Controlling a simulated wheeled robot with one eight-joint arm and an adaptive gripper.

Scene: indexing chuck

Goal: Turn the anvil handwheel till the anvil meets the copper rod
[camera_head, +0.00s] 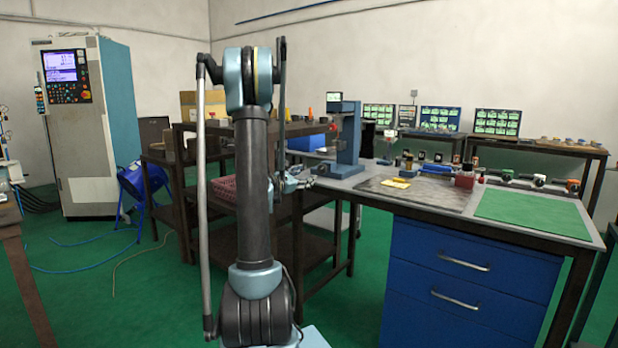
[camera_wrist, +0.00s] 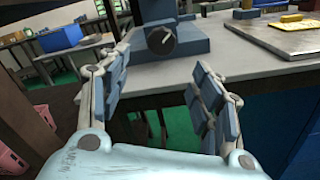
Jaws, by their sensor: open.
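A blue bench stand (camera_head: 348,140) with an upright column and a small display on top stands at the left end of the workbench. In the wrist view its base (camera_wrist: 190,42) shows, with a round dark handwheel (camera_wrist: 161,40) bearing a light mark on its near face. My gripper (camera_wrist: 162,70) is open and empty. Its two fingers are spread to either side below the handwheel in the picture, apart from it. In the head view my gripper (camera_head: 303,183) is small, near the bench's left edge. I cannot make out the anvil or the copper rod.
The workbench (camera_head: 375,172) holds a grey plate (camera_head: 430,191) with a yellow item (camera_head: 396,183), and a green mat (camera_head: 532,212). Blue drawers (camera_head: 470,280) stand beneath. A dark shelf unit (camera_head: 330,248) with a pink basket (camera_head: 226,190) is to the left.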

